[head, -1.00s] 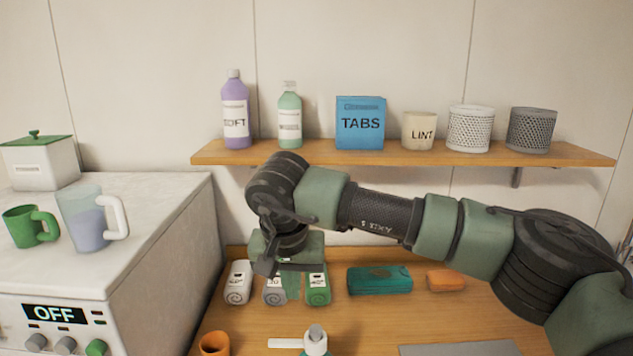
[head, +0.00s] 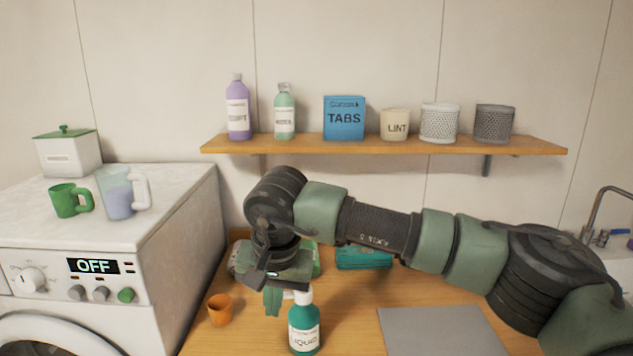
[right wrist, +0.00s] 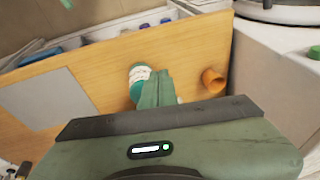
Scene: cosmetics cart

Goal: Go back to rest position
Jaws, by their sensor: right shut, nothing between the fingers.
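My right gripper (head: 272,298) points down over the wooden counter (head: 350,335), at the end of the arm that comes in from the right. Its fingers are together with nothing between them. In the right wrist view the closed fingers (right wrist: 157,90) appear beside a teal liquid bottle (right wrist: 140,82); I cannot tell whether they touch it. That bottle also stands upright in the head view (head: 304,325), just right of the fingers.
An orange cup (head: 220,311) stands left of the bottle. A grey mat (head: 440,332) lies to the right. Rolled towels and a teal box (head: 363,258) are behind my arm. The washing machine (head: 150,265) is at left. A shelf (head: 400,146) with containers hangs above.

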